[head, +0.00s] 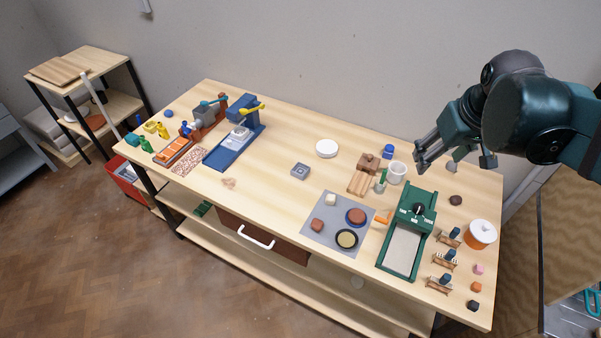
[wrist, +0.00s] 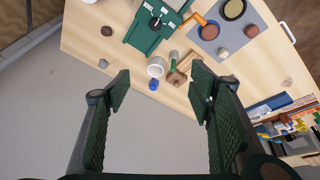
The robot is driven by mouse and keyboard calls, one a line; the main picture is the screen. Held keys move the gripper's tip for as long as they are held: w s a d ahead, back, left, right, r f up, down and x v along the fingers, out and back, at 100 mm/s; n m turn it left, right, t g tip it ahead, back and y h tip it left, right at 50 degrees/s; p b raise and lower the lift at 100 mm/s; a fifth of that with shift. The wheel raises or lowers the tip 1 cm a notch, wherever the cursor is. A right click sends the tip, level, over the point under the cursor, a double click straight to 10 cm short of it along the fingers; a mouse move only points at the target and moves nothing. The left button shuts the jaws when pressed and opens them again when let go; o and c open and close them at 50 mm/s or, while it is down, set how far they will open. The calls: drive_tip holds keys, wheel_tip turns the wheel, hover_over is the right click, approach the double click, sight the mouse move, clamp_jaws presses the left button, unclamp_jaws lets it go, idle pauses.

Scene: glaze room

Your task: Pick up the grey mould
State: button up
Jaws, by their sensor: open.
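The grey mould (head: 300,170) is a small square block with a recess in its top. It lies flat near the middle of the table in the head view, with bare wood around it. I cannot make it out in the wrist view; my gripper's right finger may cover it. My gripper (head: 452,163) is open and empty, raised over the table's back right, well to the right of the mould. In the wrist view its two fingers (wrist: 160,84) stand wide apart with nothing between them.
A white disc (head: 327,148) lies behind and right of the mould. A grey mat (head: 325,235) with small dishes lies in front. A blue press (head: 236,145) stands left; a brown wooden block (head: 362,183), white cup (head: 397,172) and green machine (head: 408,225) stand right.

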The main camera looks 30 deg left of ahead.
drive_tip(key=w+a+f+n+g, duration=0.1)
drive_tip(key=w+a+f+n, duration=0.3)
drive_tip(key=a, duration=0.6)
drive_tip(key=n+g+h, duration=0.1)
drive_tip(key=n+g, duration=0.2)
drive_tip(key=n, duration=0.3)
approach(300, 171)
drive_tip(key=shift+d+r+b, duration=0.1)
drive_tip(key=shift+b, duration=0.2)
drive_tip(key=shift+f, duration=1.3)
drive_tip(key=shift+f, duration=2.6)
